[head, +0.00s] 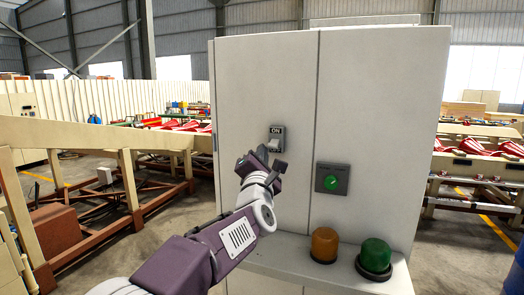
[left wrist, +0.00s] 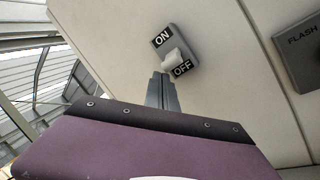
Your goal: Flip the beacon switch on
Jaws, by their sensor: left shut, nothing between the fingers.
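The beacon switch (head: 277,133) is a small grey plate with an ON label, on the left door of a pale cabinet. Its white lever (head: 274,145) sits below that label. In the left wrist view the plate (left wrist: 184,48) shows ON and OFF labels, with the white lever (left wrist: 172,57) between them; which way it is set I cannot tell for sure. My left gripper (head: 281,167) is shut and empty, just below the switch. In the left wrist view its fingertips (left wrist: 160,76) are close to the lever; contact is unclear. My right gripper is out of view.
A grey panel with a green knob (head: 332,181) is right of the switch; its FLASH label shows in the left wrist view (left wrist: 301,38). An orange beacon (head: 324,243) and a green beacon (head: 375,257) stand on a ledge (head: 290,257) below.

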